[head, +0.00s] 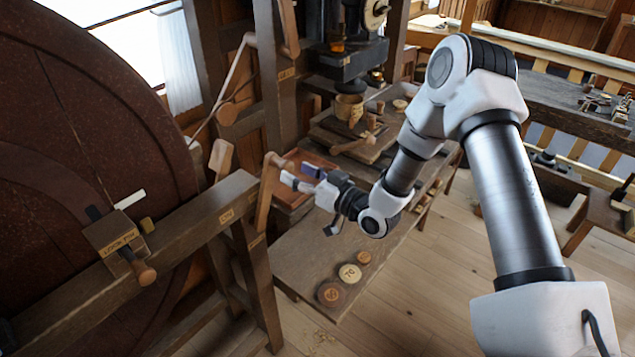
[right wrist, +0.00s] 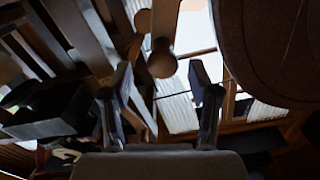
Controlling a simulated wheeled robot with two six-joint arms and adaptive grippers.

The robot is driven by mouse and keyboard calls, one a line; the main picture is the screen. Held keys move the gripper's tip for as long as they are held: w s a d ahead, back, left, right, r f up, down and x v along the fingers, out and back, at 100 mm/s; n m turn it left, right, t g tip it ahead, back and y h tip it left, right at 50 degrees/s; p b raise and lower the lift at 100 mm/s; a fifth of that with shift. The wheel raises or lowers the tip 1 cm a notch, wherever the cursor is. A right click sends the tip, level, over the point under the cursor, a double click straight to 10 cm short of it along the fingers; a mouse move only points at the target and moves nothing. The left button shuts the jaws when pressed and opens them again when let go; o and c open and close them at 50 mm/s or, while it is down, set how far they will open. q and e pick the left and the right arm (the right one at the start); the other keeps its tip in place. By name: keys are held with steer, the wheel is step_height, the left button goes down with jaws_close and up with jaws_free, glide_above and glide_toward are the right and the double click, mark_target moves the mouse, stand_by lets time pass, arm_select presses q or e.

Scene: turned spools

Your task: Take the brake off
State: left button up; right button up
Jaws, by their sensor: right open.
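A wooden lever (head: 265,200) with a round knob (head: 275,160) on its top stands at the end of the dark beam beside the big wheel; it looks like the brake lever. My right gripper (head: 301,176) is open just right of the knob, its fingers pointing left at it. In the right wrist view a round knob (right wrist: 162,64) on a wooden bar shows beyond and between the open fingertips (right wrist: 160,82). I see no contact. My left gripper is not in view.
The big dark red wheel (head: 70,120) fills the left. A block (head: 116,238) marked lock pin sits on the beam (head: 180,238), which has an "ON" plate.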

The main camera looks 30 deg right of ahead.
steer(key=v, duration=0.8)
steer(key=shift+s+d, duration=0.15)
steer(key=shift+d, duration=0.05)
